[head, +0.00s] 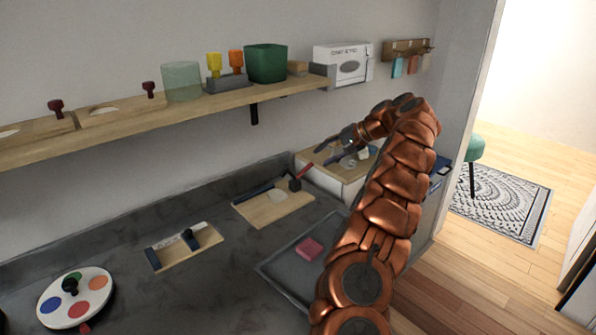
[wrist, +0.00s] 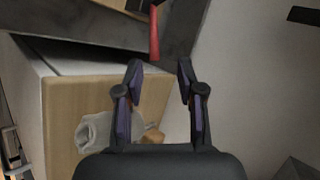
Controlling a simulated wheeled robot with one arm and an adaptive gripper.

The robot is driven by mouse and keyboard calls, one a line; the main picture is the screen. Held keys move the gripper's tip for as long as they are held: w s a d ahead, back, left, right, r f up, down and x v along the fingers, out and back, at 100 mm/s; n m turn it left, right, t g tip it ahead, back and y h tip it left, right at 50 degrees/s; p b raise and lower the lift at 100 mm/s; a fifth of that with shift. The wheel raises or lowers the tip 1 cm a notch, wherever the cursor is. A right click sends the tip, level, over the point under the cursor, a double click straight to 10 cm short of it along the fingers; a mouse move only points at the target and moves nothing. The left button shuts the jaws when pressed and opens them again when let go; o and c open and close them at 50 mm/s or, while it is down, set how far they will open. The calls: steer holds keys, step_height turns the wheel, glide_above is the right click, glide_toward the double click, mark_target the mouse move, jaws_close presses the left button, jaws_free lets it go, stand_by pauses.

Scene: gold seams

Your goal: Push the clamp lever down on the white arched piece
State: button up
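A clamp with a red lever (head: 303,171) stands at the back right of a wooden board (head: 270,213) on the grey counter. The lever is raised at a slant. A pale rounded piece (head: 278,196) lies on the board just left of the clamp; its arch is too small to make out. In the wrist view the red lever (wrist: 154,35) shows beyond my fingertips. My gripper (head: 323,155) is open and empty, above and to the right of the lever, over the wooden-topped white cabinet. In the wrist view my gripper (wrist: 159,69) has its fingers apart, not touching the lever.
The wooden-topped cabinet (wrist: 62,115) holds a grey-white cloth (wrist: 95,132) and a small wooden block (wrist: 153,135). A grey tray (head: 272,268) with a pink block (head: 309,249) lies in front. A shelf (head: 190,110) runs along the wall above.

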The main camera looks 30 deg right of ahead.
mark_target(312, 165)
steer(key=x, duration=0.5)
steer(key=d+x, duration=0.1)
steer(key=x, duration=0.1)
steer(key=shift+w+a+f, duration=0.1)
steer(key=shift+w+f, duration=0.1)
steer(key=shift+f, duration=0.35)
jaws_close()
stand_by(0.4)
